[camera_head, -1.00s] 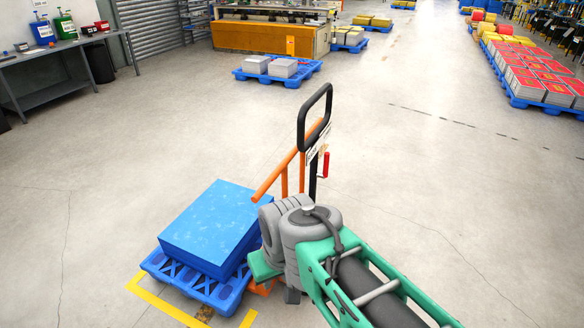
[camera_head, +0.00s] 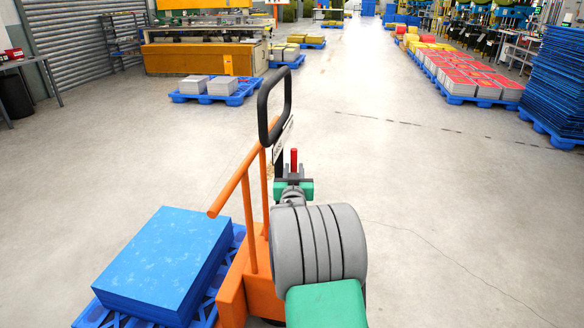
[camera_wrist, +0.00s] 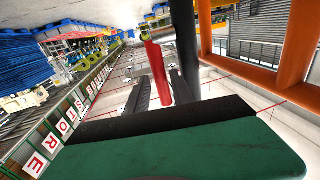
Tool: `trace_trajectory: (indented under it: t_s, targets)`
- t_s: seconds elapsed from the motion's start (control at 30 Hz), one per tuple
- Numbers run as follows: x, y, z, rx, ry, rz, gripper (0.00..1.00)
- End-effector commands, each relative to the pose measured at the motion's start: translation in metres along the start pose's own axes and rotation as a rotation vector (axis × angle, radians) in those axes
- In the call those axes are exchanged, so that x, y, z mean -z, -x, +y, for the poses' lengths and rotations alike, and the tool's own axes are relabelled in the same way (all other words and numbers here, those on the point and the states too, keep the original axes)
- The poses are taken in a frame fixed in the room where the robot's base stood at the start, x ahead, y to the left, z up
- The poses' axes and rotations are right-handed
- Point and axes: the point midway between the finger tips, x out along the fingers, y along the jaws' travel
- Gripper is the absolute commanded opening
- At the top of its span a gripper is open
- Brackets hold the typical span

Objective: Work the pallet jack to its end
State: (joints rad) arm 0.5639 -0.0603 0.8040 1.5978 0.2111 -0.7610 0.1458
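The orange pallet jack (camera_head: 255,270) stands at lower centre in the head view, with a black loop handle (camera_head: 262,105) on top. A red lever (camera_head: 294,158) stands upright beside the handle post. A blue pallet (camera_head: 240,240) bearing a blue block (camera_head: 165,262) is at the jack's left. My gripper (camera_head: 293,180) is at the red lever. In the wrist view the red lever (camera_wrist: 155,65) runs between the two dark fingers of my gripper (camera_wrist: 160,82). The fingers stand apart, with narrow gaps seeming to show beside the lever. The jack's lower right side is hidden by my arm.
A pallet with grey blocks (camera_head: 240,97) stands ahead to the left, before an orange and yellow machine (camera_head: 205,58). Pallets with red-topped stacks (camera_head: 480,82) and a tall blue stack (camera_head: 555,85) line the right. The floor between is clear.

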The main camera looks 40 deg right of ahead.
Motion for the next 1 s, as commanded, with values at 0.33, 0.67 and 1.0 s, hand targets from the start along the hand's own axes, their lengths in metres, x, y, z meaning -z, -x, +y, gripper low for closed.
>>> trace_trajectory:
  t_s: [0.33, 0.67, 1.0]
  targets:
    - [0.000, -0.037, 0.001, -0.001, 0.001, -0.002, 0.28]
    - [0.000, -0.037, 0.001, -0.001, 0.000, -0.002, 0.14]
    - [0.000, -0.036, 0.001, -0.001, 0.000, -0.002, 0.00]
